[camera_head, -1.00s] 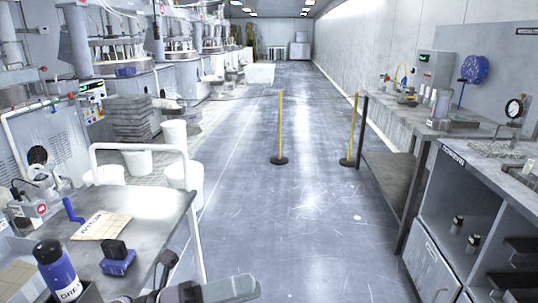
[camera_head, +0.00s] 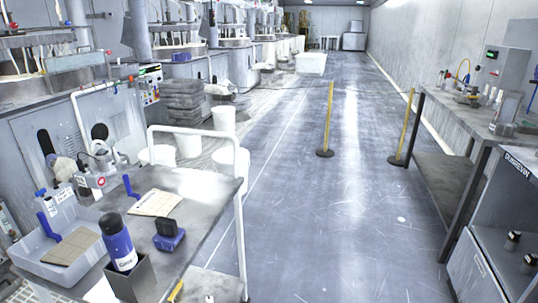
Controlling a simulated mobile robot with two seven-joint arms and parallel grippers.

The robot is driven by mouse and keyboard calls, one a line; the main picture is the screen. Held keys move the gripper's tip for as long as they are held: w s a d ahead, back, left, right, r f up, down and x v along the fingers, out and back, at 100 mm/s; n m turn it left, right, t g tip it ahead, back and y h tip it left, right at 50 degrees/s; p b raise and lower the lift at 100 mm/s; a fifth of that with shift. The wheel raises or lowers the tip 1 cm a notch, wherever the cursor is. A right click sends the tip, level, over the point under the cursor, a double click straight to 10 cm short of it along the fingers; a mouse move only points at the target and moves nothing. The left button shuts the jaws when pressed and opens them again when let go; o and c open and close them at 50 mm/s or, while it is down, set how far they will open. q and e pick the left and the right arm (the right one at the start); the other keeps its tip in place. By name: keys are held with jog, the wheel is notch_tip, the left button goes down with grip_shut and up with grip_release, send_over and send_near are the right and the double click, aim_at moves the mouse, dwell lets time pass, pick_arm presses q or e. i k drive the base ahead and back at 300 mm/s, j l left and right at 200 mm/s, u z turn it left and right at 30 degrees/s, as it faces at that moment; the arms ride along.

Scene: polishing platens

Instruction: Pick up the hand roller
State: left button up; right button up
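No gripper of mine shows in this view. A cart with a grey top (camera_head: 205,205) and a white push rail stands at lower left. A blue-handled tool (camera_head: 131,188) is on it beside a beige sheet (camera_head: 155,203); it may be the hand roller, but its head is too small to tell. A similar blue-handled tool (camera_head: 48,228) is in a pale tray (camera_head: 28,256) at the left, near a beige pad (camera_head: 72,246). I cannot tell which one is the roller.
A dark blue bottle (camera_head: 118,243) stands in a grey holder (camera_head: 132,277) at the cart's front. White buckets (camera_head: 223,122) stand behind the cart. The aisle floor (camera_head: 330,220) to the right is clear up to two yellow posts (camera_head: 327,120).

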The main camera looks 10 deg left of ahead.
aim_at(168, 234)
jog(key=i+l, duration=0.2)
jog(key=i, duration=0.15)
jog(key=u, duration=1.1)
